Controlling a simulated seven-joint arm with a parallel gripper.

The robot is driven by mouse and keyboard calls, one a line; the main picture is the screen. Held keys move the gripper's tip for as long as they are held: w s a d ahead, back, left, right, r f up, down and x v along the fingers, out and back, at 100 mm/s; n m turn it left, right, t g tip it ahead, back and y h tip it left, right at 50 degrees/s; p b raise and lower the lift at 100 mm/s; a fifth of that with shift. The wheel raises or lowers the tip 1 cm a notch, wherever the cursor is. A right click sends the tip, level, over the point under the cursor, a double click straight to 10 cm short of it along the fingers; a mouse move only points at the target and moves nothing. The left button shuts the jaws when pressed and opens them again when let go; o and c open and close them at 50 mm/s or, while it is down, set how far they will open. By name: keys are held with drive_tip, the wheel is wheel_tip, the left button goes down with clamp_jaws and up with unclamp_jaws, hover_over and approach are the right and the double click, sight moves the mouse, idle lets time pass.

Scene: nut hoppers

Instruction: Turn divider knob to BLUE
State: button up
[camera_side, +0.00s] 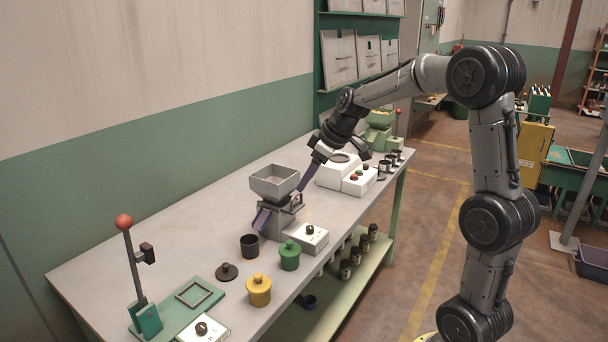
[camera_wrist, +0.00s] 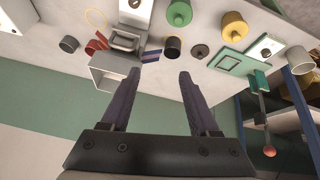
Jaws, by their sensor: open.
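A grey nut hopper (camera_side: 274,182) stands mid-table. In the wrist view the hopper (camera_wrist: 108,70) has a red chute (camera_wrist: 97,43) on one side and a blue chute (camera_wrist: 152,56) on the other. A white box (camera_side: 308,241) with a black knob (camera_side: 310,230) sits just in front of the hopper; in the wrist view this box (camera_wrist: 135,15) is at the top edge. The knob's pointing direction is too small to tell. My gripper (camera_wrist: 159,74) is open and empty, its dark purple fingers apart. It is beside the hopper in the side view, away from the knob.
A green canister (camera_side: 289,257), yellow canister (camera_side: 258,291), black cup (camera_side: 249,246) and dark lid (camera_side: 227,272) stand near the hopper. A red-ball lever (camera_side: 124,222) and another white knob box (camera_side: 203,330) are at the near end. White machines (camera_side: 338,170) stand behind.

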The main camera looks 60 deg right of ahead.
drive_tip(key=s+a+r+n, duration=0.1)
drive_tip(key=s+a+r, duration=0.3)
drive_tip(key=a, duration=0.5)
drive_tip(key=shift+s+a+r+n+t, duration=0.2)
drive_tip(key=shift+s+r+n+t, duration=0.15)
drive_tip(key=shift+r, duration=0.35)
drive_tip(key=shift+w, duration=0.1)
drive_tip(key=s+a+r+n+t+y, duration=0.1)
drive_tip(key=s+a+r, duration=0.2)
drive_tip(key=s+a, duration=0.6)
drive_tip(key=s+f+m+g, duration=0.2)
drive_tip(key=s+f+m, duration=0.3)
drive_tip(key=s+f, duration=0.3)
drive_tip(key=s, duration=0.4)
drive_tip(key=shift+d+h, duration=0.35)
drive_tip(key=shift+h, duration=0.05)
